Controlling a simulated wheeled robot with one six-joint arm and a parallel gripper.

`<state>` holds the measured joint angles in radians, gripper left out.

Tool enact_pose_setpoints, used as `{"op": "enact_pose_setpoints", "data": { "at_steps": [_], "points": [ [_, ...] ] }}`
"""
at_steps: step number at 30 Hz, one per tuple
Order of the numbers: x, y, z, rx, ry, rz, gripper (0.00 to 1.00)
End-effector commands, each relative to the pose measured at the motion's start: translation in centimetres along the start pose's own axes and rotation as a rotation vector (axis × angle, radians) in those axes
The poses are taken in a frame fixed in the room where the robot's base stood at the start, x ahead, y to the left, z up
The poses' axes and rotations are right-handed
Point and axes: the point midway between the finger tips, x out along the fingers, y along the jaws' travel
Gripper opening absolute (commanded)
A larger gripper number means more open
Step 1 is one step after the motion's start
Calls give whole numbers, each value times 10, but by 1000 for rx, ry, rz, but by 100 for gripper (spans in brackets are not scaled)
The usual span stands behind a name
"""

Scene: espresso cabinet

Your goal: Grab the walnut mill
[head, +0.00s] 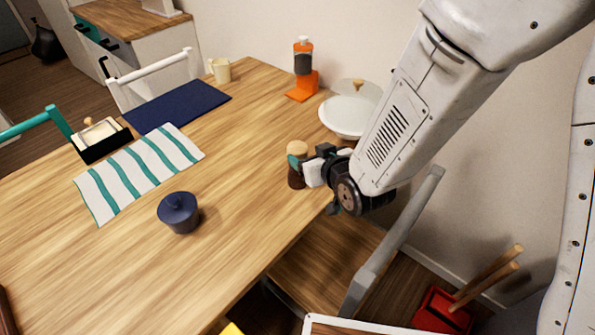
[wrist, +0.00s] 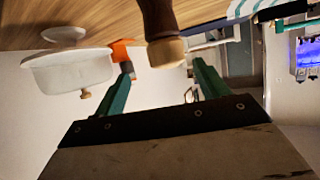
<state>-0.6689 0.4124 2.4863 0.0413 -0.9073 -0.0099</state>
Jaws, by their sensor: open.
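The walnut mill (head: 296,181) stands upright on the wooden table near its right edge, with a dark brown body and a lighter wood top. In the wrist view, which appears upside down, the mill (wrist: 160,20) shows between and just beyond the two green fingertips. My gripper (head: 308,163) is open at the mill in the head view, with one teal fingertip overlapping its upper part. My gripper also shows in the wrist view (wrist: 163,72), its fingers apart on either side of the mill's top. I cannot tell whether a finger touches the mill.
A navy lidded pot (head: 178,213) stands to the left. A striped cloth (head: 138,172), navy mat (head: 180,104) and cream mug (head: 221,70) lie farther off. A chair (head: 392,245) stands at the right edge.

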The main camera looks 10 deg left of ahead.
Motion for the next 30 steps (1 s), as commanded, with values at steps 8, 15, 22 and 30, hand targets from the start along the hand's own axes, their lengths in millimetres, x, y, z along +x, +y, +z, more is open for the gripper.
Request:
{"op": "enact_pose_setpoints", "data": {
  "at_steps": [8, 15, 22, 30],
  "points": [
    [23, -8, 3, -7, 28, -13, 73],
    [54, -10, 4, -6, 27, -12, 73],
    [80, -10, 3, -6, 29, -12, 73],
    [81, -11, 3, -6, 28, -12, 65]
  ]
}}
